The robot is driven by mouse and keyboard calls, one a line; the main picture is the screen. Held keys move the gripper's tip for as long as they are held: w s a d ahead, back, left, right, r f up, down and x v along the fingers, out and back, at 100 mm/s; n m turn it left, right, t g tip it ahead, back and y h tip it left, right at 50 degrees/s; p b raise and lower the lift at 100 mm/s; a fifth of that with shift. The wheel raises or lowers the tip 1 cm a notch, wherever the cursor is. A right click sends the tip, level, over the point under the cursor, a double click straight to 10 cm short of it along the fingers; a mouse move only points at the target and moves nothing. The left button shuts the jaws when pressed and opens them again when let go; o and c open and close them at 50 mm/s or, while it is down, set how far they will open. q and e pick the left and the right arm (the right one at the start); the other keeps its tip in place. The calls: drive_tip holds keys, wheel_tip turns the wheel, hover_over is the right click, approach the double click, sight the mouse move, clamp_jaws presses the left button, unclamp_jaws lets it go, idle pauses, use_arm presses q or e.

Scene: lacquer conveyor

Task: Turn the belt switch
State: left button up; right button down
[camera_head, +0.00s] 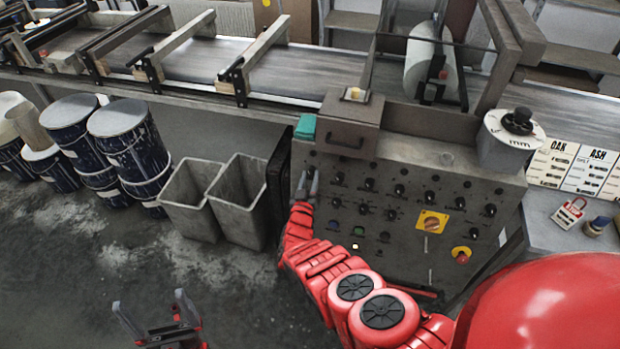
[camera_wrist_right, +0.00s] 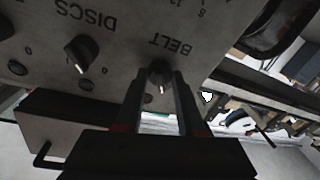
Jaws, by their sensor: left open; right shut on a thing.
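The belt switch (camera_wrist_right: 160,76) is a dark rotary knob under the printed word BELT on the grey control panel (camera_head: 401,277). In the right wrist view the two fingers of my right gripper (camera_wrist_right: 160,82) are closed on the knob from either side. In the head view my right gripper (camera_head: 308,184) is at the upper left corner of the panel, and the belt knob is hidden there. My left gripper (camera_head: 156,308) is open and empty, low over the floor at the lower left.
A DISCS knob (camera_wrist_right: 80,52) sits beside the belt switch. Several more knobs, a yellow-plated switch (camera_head: 432,222) and a red button (camera_head: 461,254) are on the panel. Grey bins (camera_head: 190,201) and blue drums (camera_head: 128,143) stand left. The conveyor (camera_head: 310,72) runs behind.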

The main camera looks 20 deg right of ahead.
drive_tip(key=m+h+b, duration=0.1)
drive_tip(key=m, duration=0.3)
drive_tip(key=shift+f+m+b, duration=0.15)
drive_tip(key=shift+m+b, duration=0.15)
drive_tip(key=shift+b, duration=0.05)
drive_tip(key=m+b, duration=0.1)
drive_tip(key=m, duration=0.2)
drive_tip(key=shift+a+g+h, duration=0.1)
drive_tip(key=shift+g+h, duration=0.2)
drive_tip(key=shift+h, duration=0.1)
drive_tip(key=m+h+b, duration=0.1)
drive_tip(key=m+b, duration=0.1)
drive_tip(key=m, duration=0.2)
drive_tip(key=shift+w+a+m+g, duration=0.1)
drive_tip(key=shift+a+m+g, duration=0.05)
drive_tip(key=shift+m+g, duration=0.25)
drive_tip(key=shift+m+b, duration=0.4)
drive_tip(key=shift+m, duration=0.4)
drive_tip(key=shift+r+g, duration=0.2)
drive_tip(key=shift+g, duration=0.1)
drive_tip(key=c, duration=0.5)
unclamp_jaws()
